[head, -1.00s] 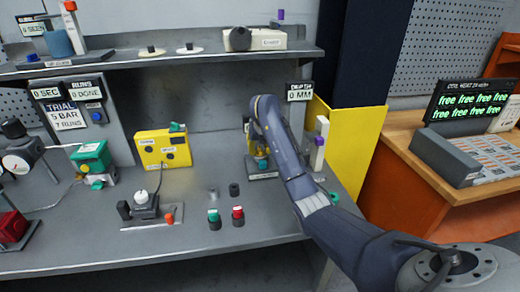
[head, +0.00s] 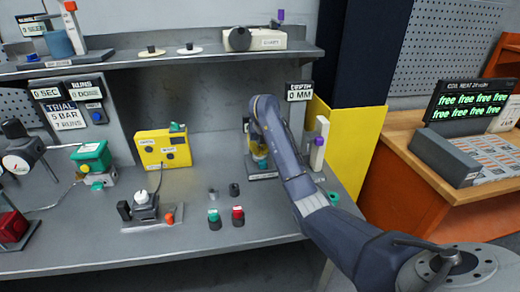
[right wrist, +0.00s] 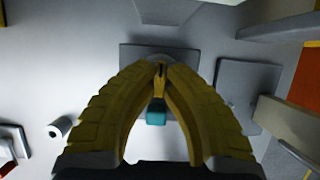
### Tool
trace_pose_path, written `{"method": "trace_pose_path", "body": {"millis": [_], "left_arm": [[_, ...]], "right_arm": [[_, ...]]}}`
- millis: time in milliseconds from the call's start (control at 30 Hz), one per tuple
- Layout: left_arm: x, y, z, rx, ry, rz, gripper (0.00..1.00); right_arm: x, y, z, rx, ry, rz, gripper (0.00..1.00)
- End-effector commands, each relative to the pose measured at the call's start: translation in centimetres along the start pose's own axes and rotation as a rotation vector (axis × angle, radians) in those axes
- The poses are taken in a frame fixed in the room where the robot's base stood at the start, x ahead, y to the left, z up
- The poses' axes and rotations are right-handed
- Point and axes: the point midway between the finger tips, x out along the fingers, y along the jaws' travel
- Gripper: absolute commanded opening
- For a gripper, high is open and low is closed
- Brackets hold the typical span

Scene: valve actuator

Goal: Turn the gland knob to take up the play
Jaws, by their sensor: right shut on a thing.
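My right gripper (head: 259,160) is down at the small stand (head: 262,176) under the DEPTH display. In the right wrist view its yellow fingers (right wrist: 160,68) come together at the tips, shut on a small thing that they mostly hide. A teal block (right wrist: 156,114) shows between the fingers, over the dark base plate (right wrist: 131,60). I cannot read a gland knob label, and the held part, which I take to be the knob, is too covered to make out. My left gripper is not in view.
A DEPTH display (head: 299,92) reads 0 MM. A yellow box (head: 162,150), a green valve body (head: 91,157) and green (head: 214,219) and red (head: 238,216) capped pieces stand to the left. A white post (head: 319,146) with a purple part stands close right of my arm.

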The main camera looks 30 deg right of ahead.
Motion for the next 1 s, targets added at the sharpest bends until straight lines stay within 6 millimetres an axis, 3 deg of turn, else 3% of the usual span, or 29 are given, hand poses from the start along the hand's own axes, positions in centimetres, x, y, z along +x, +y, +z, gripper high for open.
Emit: {"method": "trace_pose_path", "body": {"millis": [267, 1000], "left_arm": [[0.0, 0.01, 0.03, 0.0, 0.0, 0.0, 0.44], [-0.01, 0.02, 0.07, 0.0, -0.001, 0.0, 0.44]], "right_arm": [[0.09, 0.27, -0.1, 0.149, 0.003, -0.059, 0.0], [0.11, 0.51, 0.0, 0.793, 0.005, -0.328, 0.0]]}}
